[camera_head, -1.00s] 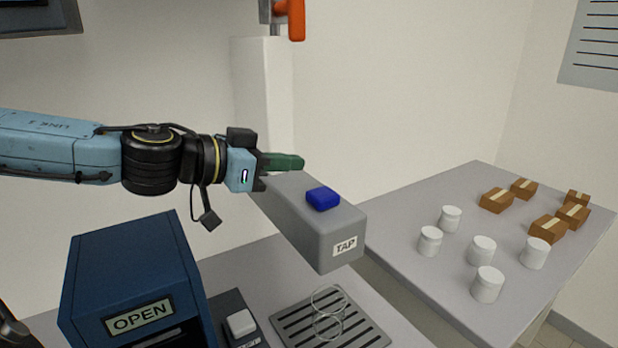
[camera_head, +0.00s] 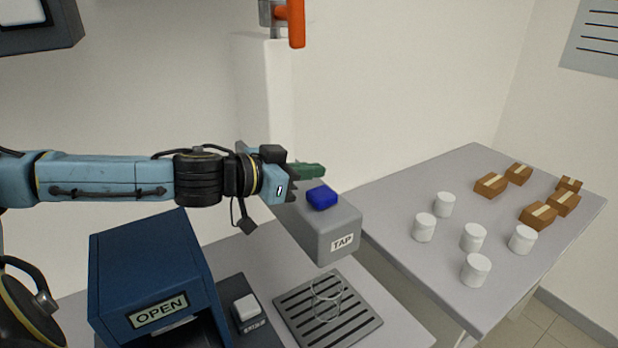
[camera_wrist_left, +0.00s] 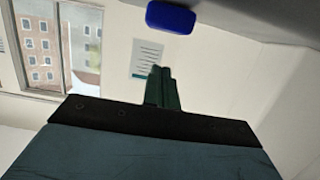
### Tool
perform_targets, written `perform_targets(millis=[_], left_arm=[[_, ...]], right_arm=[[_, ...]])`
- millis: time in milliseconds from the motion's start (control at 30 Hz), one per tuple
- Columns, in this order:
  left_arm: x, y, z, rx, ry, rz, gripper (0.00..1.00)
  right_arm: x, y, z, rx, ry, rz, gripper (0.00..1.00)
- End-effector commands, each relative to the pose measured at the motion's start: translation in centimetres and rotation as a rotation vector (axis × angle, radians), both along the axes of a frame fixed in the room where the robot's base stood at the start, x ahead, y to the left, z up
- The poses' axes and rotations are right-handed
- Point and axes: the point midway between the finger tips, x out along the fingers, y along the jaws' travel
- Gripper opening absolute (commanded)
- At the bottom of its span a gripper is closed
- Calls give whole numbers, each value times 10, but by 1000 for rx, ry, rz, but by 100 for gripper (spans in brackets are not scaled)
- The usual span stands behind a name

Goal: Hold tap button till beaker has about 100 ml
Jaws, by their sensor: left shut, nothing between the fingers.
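The grey tap block (camera_head: 333,226) is labelled TAP and has a blue button (camera_head: 322,197) on top. The blue button also shows at the top of the left wrist view (camera_wrist_left: 171,17). A clear glass beaker (camera_head: 327,298) stands on the slotted drip tray (camera_head: 364,331) below the tap; its water level is too faint to read. My left gripper (camera_head: 318,170) has green fingers, shut and empty, just behind and above the button in the head view, seemingly apart from it. Its fingers show in the left wrist view (camera_wrist_left: 162,88). My right gripper is not in view.
A blue box (camera_head: 145,262) labelled OPEN stands left, with a white button (camera_head: 246,307) on a dark base beside it. A side table (camera_head: 420,270) at right holds several white jars and brown boxes. An orange handle (camera_head: 296,22) hangs above.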

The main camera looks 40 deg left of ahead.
Motion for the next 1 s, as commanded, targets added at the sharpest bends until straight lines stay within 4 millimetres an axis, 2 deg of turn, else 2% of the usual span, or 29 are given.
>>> perform_targets(millis=[33,200,767,1000], left_arm=[[0,0,-16,-1,3,0,0],[-1,0,-29,-2,3,-1,0],[-1,0,-34,-2,3,-1,0],[-1,0,-52,-3,4,-1,0]], right_arm=[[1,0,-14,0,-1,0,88],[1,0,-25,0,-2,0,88],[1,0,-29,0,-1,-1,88],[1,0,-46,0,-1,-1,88]])
